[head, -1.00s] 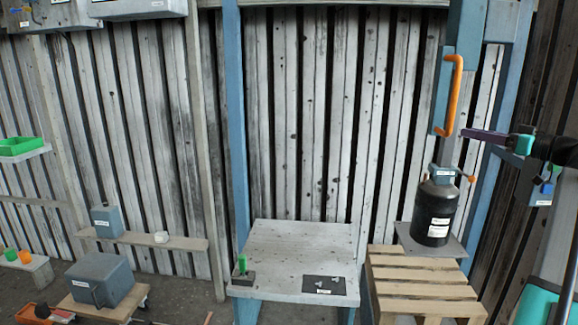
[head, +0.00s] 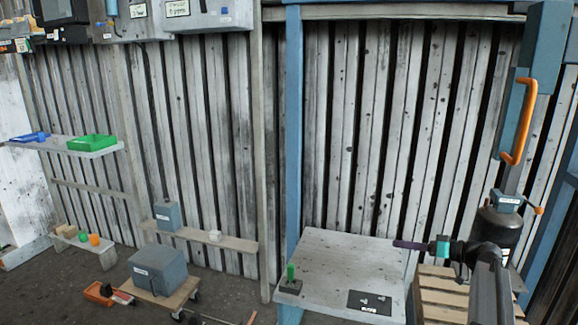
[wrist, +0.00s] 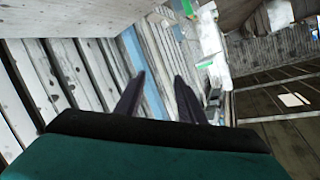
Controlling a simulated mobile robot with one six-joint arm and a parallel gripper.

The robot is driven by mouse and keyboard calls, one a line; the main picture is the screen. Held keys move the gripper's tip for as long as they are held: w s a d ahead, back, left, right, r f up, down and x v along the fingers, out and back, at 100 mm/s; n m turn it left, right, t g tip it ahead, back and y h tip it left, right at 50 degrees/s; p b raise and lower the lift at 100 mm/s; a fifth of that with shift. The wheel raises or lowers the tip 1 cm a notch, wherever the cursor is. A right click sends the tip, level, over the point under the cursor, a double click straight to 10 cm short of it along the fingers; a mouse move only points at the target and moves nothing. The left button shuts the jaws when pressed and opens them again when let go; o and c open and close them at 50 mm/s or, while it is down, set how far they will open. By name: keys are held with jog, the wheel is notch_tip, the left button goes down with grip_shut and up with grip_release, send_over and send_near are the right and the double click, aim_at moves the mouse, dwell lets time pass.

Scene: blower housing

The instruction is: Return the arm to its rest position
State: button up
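My gripper (head: 396,244) shows side-on in the head view, its dark fingers pointing left over the right part of the grey table. My arm comes in from the lower right. In the wrist view my gripper (wrist: 160,79) has its two dark fingers apart with nothing between them. From the side, the head view does not show the gap.
The grey table (head: 335,262) bears a green-handled part (head: 291,280) and a black plate (head: 370,303). A black cylinder (head: 499,235) stands at right behind my arm, by a wooden pallet (head: 440,300). An orange handle (head: 519,130) hangs above. A grey box (head: 158,270) sits on a cart.

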jog(key=s+a+f+g+h+p, duration=0.1)
jog(key=s+a+f+g+p, duration=0.15)
jog(key=s+a+f, duration=0.6)
jog(key=s+a+f+g+p, duration=0.1)
jog(key=s+a+f+g, duration=0.35)
jog(key=a+f, duration=0.7)
jog(key=s+a+f+g+h+p, duration=0.1)
jog(key=s+a+f+g, duration=0.1)
jog(key=s+a+f, duration=0.8)
jog(key=s+a+f+g+h+p, duration=0.1)
jog(key=s+f+g+h, duration=0.15)
jog(key=s+f, duration=0.5)
jog(key=s+a+f+g+h+p, duration=0.1)
jog(key=s+f+g+p, duration=0.3)
jog(key=s, duration=0.7)
jog(key=s+d+f+m+h+b, duration=0.2)
jog(key=s+d+h, duration=0.3)
jog(key=s+d, duration=0.5)
jog(key=shift+m+h, duration=0.35)
jog(key=shift+m, duration=0.55)
jog(key=shift+f, duration=0.1)
